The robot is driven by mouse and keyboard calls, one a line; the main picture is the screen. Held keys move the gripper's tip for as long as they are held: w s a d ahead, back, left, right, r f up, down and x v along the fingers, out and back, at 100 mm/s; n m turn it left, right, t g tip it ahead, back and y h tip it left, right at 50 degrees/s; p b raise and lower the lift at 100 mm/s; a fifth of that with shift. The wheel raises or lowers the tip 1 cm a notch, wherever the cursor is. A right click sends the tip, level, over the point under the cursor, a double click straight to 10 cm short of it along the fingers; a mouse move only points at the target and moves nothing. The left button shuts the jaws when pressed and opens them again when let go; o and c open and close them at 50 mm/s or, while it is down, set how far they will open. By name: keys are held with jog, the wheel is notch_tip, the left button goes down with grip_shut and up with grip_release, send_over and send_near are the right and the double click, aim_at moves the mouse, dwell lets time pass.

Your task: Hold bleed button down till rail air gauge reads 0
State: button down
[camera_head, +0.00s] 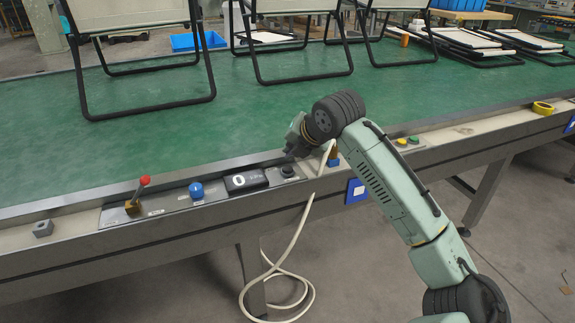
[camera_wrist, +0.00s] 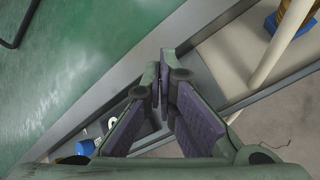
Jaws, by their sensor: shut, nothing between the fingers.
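The rail panel carries a dark gauge (camera_head: 246,181) whose display shows a large 0; the small text beside it is too small to read. A black round button (camera_head: 288,171) sits just right of the gauge, and a blue domed knob (camera_head: 196,190) just left. I cannot read which one is labelled bleed. My gripper (camera_head: 293,153) is shut and empty, close above the black button; I cannot tell if it touches. In the wrist view my shut fingers (camera_wrist: 163,78) hide the black button, and the blue knob (camera_wrist: 84,147) shows at lower left.
A red-tipped lever (camera_head: 140,190) stands at the panel's left end. A pale hose (camera_head: 300,225) hangs from the rail beside my gripper. Yellow and green buttons (camera_head: 407,141) and a yellow roll (camera_head: 543,107) lie further right. Black lounger frames (camera_head: 210,95) stand on the green table (camera_head: 140,140).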

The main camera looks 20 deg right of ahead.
aim_at(291, 168)
jog(key=shift+r+p, duration=1.15)
jog(key=shift+r, duration=0.75)
